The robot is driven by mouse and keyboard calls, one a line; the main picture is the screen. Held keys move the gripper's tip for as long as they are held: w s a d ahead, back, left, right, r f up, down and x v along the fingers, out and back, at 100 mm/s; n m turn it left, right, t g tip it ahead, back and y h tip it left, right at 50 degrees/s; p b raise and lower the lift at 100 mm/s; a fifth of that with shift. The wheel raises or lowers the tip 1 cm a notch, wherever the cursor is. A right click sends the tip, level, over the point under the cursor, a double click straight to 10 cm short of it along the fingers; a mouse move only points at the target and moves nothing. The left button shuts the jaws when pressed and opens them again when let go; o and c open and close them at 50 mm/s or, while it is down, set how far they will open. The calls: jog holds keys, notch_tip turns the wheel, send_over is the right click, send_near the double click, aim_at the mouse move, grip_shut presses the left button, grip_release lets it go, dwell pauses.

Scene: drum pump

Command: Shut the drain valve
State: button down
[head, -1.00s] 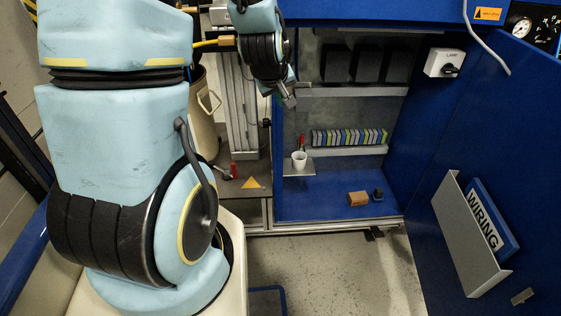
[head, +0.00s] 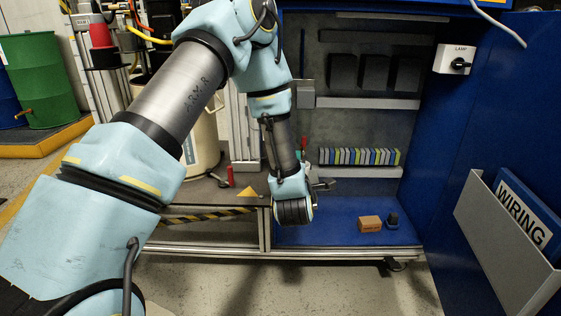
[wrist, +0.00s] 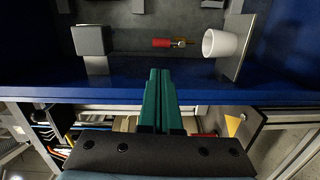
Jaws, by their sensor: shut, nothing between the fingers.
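A small valve with a red handle and brass body (wrist: 172,43) lies across the cabinet's back wall, ahead of my fingertips in the wrist view. In the head view its red handle (head: 303,144) shows just beside my forearm. Another red handle (head: 230,176) stands upright on the bench by a yellow triangle. I cannot tell from a label which one is the drain valve. My gripper (wrist: 160,72) is shut and empty, its green fingers together and apart from the valve.
A grey box (wrist: 92,40) is to the left. An orange block (head: 370,223) and a black item (head: 392,219) lie on the blue cabinet floor. The open door (head: 500,110) bounds the right.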

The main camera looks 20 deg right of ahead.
aim_at(305, 140)
jog(key=shift+s+a+f+n, duration=0.2)
jog(key=shift+f+n, duration=0.1)
jog(key=shift+w, duration=0.1)
jog(key=b+x, duration=0.1)
jog(key=x, duration=0.9)
jog(key=shift+r, duration=0.15)
jog(key=shift+d+r+m, duration=0.15)
jog(key=shift+d+m, duration=0.05)
jog(key=shift+m, duration=0.6)
jog(key=shift+s+d+r+b, duration=0.2)
jog(key=shift+s+d+b, duration=0.35)
jog(key=shift+d+b, duration=0.35)
dwell(0.8)
jog(key=shift+a, duration=0.1)
